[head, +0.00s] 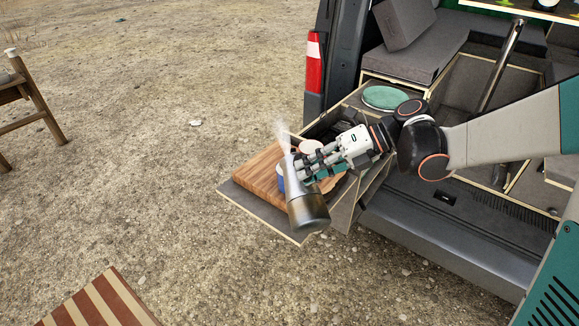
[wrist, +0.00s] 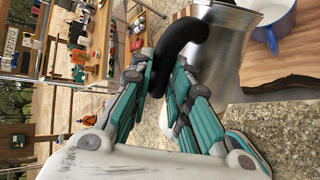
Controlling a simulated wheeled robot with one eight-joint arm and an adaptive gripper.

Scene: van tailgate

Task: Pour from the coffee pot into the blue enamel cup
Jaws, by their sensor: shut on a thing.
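The metal coffee pot (head: 308,210) hangs in my gripper (head: 306,168) at the front edge of the pull-out board, with pale steam above its top. It looks tilted in the head view. In the wrist view my gripper (wrist: 168,80) is shut on its black handle (wrist: 182,42), beside the shiny pot body (wrist: 222,45). The blue enamel cup (head: 281,183) stands on the wooden board, mostly hidden behind the pot. Its white-rimmed blue side also shows in the wrist view (wrist: 284,28), close beside the pot. I cannot make out any stream of liquid.
The wooden board (head: 254,178) lies on the pull-out drawer of the van. A pale round item (head: 311,146) is behind my gripper. A green round-topped item (head: 385,97) stands further back. A wooden chair (head: 35,100) and striped mat (head: 100,305) are on the gravel.

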